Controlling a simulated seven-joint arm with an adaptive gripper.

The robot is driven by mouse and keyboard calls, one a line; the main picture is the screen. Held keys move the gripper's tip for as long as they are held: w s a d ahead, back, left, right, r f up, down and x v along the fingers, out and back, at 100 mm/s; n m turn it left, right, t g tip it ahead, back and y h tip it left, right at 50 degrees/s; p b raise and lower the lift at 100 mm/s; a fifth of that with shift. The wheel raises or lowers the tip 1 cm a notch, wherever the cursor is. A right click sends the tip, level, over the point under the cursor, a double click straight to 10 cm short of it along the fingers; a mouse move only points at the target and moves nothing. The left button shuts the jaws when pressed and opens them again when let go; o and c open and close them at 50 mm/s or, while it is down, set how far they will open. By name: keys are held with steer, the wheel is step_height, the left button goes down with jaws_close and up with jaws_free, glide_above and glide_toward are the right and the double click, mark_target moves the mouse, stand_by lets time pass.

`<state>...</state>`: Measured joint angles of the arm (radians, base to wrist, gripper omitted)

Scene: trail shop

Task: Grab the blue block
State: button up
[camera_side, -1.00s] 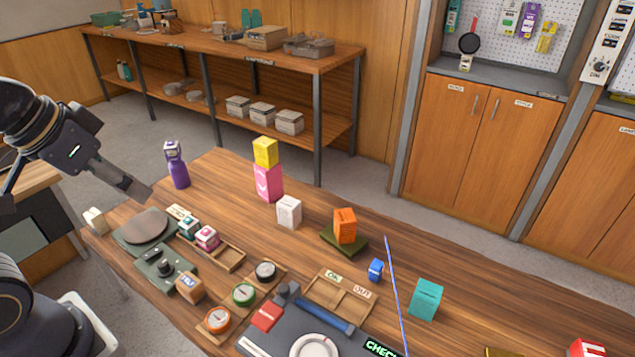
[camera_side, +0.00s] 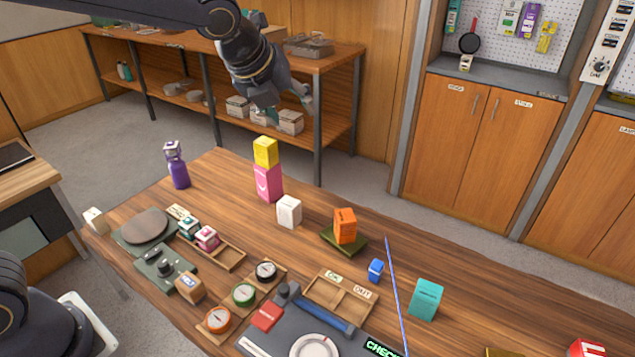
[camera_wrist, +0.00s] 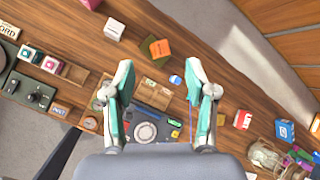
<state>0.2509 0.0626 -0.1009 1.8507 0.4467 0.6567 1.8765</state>
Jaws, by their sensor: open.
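The small blue block (camera_side: 376,270) stands on the wooden table, right of the divided wooden tray and left of the teal box. In the wrist view the blue block (camera_wrist: 175,79) shows small between my fingers, nearer the right one, well below them. My gripper (camera_wrist: 159,66) is open and empty. In the side view my gripper (camera_side: 301,97) hangs high above the table's far side, apart from every block.
An orange block (camera_side: 345,226) on a dark green pad, a teal box (camera_side: 426,299) and a divided tray (camera_side: 341,297) surround the blue block. A thin blue line (camera_side: 396,290) runs beside it. A yellow block (camera_side: 265,151) tops a pink one (camera_side: 268,182).

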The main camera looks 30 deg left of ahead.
steer(key=w+d+f+m+g, duration=0.1)
steer(key=w+d+f+m, duration=0.35)
steer(key=d+f, duration=0.5)
steer(key=m+g, duration=0.2)
steer(key=m, duration=0.1)
glide_toward(377, 264)
steer(key=shift+h, duration=0.3)
steer(key=x, duration=0.7)
steer(key=shift+w+a+r, duration=0.2)
steer(key=shift+w+a, duration=0.05)
steer(key=shift+a, duration=0.05)
steer(key=x, duration=0.6)
steer(key=shift+s+d, duration=0.1)
steer(key=shift+s, duration=0.25)
jaws_close()
